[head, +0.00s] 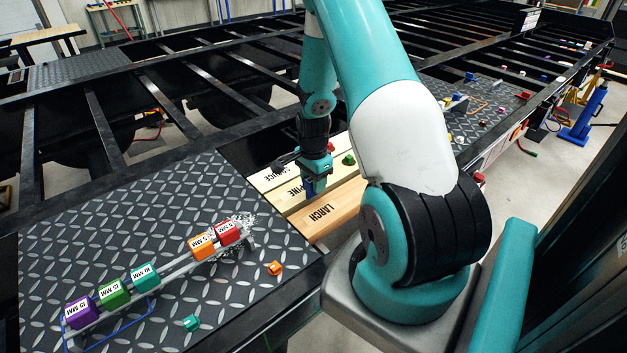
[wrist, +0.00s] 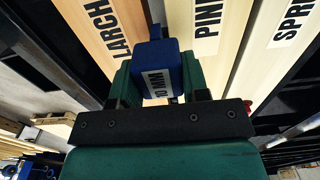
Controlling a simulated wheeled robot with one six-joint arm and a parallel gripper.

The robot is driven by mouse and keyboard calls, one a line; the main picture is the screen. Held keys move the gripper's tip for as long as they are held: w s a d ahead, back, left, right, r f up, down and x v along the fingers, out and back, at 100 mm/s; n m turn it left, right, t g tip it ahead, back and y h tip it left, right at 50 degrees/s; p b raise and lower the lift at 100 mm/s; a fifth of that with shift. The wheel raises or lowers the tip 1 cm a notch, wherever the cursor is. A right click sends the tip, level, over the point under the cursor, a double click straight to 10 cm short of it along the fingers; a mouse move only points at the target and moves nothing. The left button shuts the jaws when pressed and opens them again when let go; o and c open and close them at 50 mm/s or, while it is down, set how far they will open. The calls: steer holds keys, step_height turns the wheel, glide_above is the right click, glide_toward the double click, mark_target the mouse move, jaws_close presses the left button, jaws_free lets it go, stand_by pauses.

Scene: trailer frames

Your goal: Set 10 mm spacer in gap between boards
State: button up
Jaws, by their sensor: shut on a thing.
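My gripper (head: 314,176) is over the wooden boards and shut on the blue spacer (head: 309,189). In the wrist view the spacer (wrist: 160,78) reads "10 MM" and sits between the green fingers of my gripper (wrist: 157,82). Its narrow far end lies at the dark gap (wrist: 152,12) between the larch board (wrist: 100,40) and the pine board (wrist: 207,45). I cannot tell whether the end is inside the gap. The larch board (head: 335,210) is nearest in the head view, then the pine board (head: 282,203), then the spruce board (head: 262,184).
A rack (head: 175,272) on the tread plate holds several labelled coloured spacers, with an empty stretch between teal and orange. Loose orange (head: 275,268) and teal (head: 192,323) pieces lie nearby. A green piece (head: 348,159) sits on the boards. Open frame beams lie behind.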

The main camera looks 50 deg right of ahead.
steer(key=shift+f+b, duration=1.4)
steer(key=shift+f, duration=0.55)
steer(key=o, duration=1)
steer(key=shift+r, duration=0.15)
step_height(320, 180, up, 17)
steer(key=shift+r+b, duration=0.1)
steer(key=shift+b, duration=1.1)
